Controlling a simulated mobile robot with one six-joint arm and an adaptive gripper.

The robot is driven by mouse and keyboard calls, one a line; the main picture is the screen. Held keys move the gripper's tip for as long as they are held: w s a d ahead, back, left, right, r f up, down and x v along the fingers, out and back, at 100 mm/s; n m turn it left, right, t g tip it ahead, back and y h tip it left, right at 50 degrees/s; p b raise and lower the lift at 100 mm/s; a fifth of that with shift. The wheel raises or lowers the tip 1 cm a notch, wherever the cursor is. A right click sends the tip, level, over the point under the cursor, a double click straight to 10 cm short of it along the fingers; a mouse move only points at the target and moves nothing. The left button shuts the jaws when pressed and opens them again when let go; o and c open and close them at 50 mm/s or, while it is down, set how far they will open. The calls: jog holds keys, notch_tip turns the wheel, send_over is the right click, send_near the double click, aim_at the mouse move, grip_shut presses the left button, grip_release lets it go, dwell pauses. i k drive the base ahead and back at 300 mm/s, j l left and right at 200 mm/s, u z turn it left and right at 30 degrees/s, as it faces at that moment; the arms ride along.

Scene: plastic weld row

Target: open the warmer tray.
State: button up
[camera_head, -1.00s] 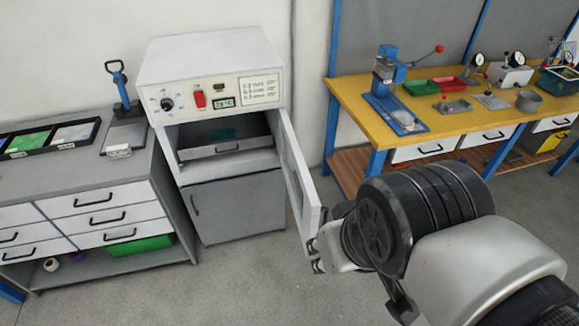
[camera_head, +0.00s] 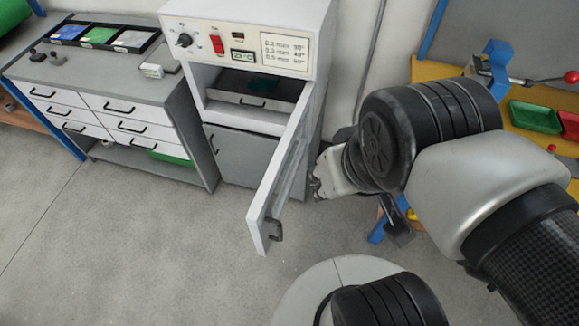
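The warmer (camera_head: 245,35) is a white cabinet with a control panel at the top centre. Its white door (camera_head: 284,170) stands open, swung out toward me, with a dark handle (camera_head: 273,230) near its free end. Inside the open chamber is the warmer tray (camera_head: 228,96), with a dark handle (camera_head: 252,101) on its light front; it sits inside the cabinet. A dark teal item (camera_head: 264,83) lies on it. My gripper (camera_head: 317,184) is right of the door, apart from the tray. Its fingers are small and partly hidden by the wrist, so their opening is unclear.
A grey-topped drawer bench (camera_head: 95,75) with a black bin tray (camera_head: 103,36) stands left of the warmer. A yellow workbench (camera_head: 428,70) with red and green bins is at right. The grey floor (camera_head: 150,240) in front of the warmer is clear.

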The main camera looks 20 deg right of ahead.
aim_at(232, 85)
jog(key=i+j+z, duration=0.15)
jog(key=j, duration=0.65)
jog(key=i+j+z, duration=0.15)
jog(key=j, duration=0.7)
jog(key=j+z, duration=0.15)
jog(key=j, duration=0.65)
jog(key=i+l, duration=0.1)
jog(key=i, duration=0.25)
